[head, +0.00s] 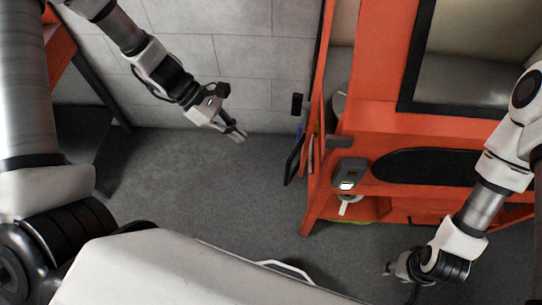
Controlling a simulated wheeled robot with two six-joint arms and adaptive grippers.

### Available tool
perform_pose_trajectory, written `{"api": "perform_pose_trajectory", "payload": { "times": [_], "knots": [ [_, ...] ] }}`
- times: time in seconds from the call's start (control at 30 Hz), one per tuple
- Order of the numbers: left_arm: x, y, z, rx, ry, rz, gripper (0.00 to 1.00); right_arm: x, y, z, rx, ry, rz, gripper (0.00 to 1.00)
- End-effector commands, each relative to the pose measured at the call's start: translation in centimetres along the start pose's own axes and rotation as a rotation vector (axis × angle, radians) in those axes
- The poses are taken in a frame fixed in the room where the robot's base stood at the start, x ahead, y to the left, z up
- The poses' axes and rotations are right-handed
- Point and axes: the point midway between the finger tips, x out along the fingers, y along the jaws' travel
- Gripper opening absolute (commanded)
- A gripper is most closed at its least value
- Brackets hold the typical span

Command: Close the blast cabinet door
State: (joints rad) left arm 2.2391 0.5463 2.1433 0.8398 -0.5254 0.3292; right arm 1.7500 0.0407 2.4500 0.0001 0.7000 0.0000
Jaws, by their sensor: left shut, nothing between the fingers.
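The orange blast cabinet (375,60) stands at the right, with a dark-framed window (455,85) and a black oval panel on its front. Its door (318,85) shows as a narrow, nearly edge-on orange panel at the cabinet's left side. A gap at the side lets me see inside, so the door looks open. A black handle (294,160) sticks out left of the door. My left gripper (240,134) is shut and empty, left of the handle and apart from it. My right gripper (411,292) hangs low in front of the cabinet; its fingers are too small and dark to read.
A grey box with a lit face (349,174) juts from the cabinet's front left corner. The cabinet's lower shelf (365,208) holds a white item. A grey block wall (215,55) stands behind. Grey floor (240,190) is clear between my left gripper and the cabinet. An orange frame stands far left.

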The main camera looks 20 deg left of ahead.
Motion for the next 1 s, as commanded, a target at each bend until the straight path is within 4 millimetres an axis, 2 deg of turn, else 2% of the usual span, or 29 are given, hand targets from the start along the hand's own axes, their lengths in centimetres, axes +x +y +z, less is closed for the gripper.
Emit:
{"api": "perform_pose_trajectory", "payload": {
  "times": [0.07,0.2,0.4,0.6,0.77,1.0],
  "knots": [
    [1.6,-0.1,-0.3,-0.001,0.004,-0.006,0.00,0.9,0.0,0.0,0.000,0.000,0.000,0.40],
    [4.5,-0.2,-0.2,-0.002,0.006,-0.007,0.00,1.3,0.0,0.0,-0.001,0.000,0.000,0.40],
    [8.7,-0.2,0.0,0.000,0.006,-0.009,0.00,0.8,0.0,0.0,-0.001,0.000,0.000,0.40],
    [10.7,-0.1,2.4,0.001,0.004,-0.004,0.00,-0.9,0.0,0.0,-0.001,0.000,0.000,0.40],
    [11.5,0.0,2.9,0.001,0.003,0.000,0.00,-1.1,0.0,0.0,-0.001,0.000,0.000,0.40],
    [11.6,0.0,2.8,0.000,0.002,0.001,0.00,-1.0,0.0,0.0,-0.001,0.000,0.000,0.40]
  ]
}}
